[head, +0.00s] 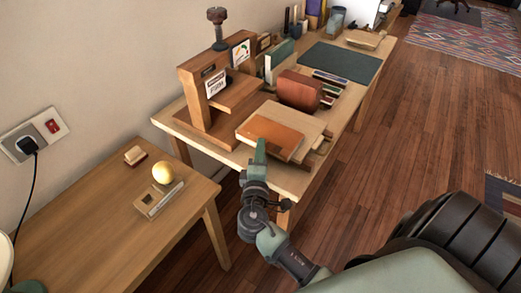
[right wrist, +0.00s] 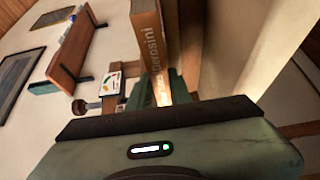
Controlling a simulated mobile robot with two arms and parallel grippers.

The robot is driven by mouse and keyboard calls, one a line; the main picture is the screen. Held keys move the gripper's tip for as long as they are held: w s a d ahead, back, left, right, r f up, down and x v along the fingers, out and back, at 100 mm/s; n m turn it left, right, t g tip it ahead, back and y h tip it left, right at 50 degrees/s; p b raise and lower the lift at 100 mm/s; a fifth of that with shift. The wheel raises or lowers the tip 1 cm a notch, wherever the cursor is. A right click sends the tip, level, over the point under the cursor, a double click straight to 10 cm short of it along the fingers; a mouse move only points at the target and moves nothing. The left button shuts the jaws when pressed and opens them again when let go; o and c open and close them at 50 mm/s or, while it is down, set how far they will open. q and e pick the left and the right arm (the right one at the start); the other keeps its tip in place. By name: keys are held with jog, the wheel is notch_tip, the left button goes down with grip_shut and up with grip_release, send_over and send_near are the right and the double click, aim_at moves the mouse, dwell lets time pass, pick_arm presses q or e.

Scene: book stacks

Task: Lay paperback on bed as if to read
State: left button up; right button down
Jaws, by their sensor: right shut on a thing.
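An orange book (head: 270,136), apparently the paperback, lies flat on a larger tan book or board at the near end of the long desk. My right gripper (head: 260,152) is at its near edge and shut on it. In the right wrist view, the book's orange-brown lettered spine (right wrist: 150,35) runs up from between the greenish fingers (right wrist: 160,88). Exactly how deep the fingers reach is hidden. No bed shows in either view. My left gripper is not in view.
A wooden stand (head: 205,95) with a clamp rises behind the book. A brown block (head: 299,90) and several books stand beyond it. The wooden floor (head: 430,125) at right is open.

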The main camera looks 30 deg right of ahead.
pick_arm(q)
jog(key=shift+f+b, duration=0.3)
pick_arm(e)
jog(key=shift+f, duration=0.2)
jog(key=c, duration=1.3)
grip_release()
jog(key=shift+c, duration=0.2)
jog(key=shift+o, duration=0.7)
jog(key=shift+s+a+f, duration=0.1)
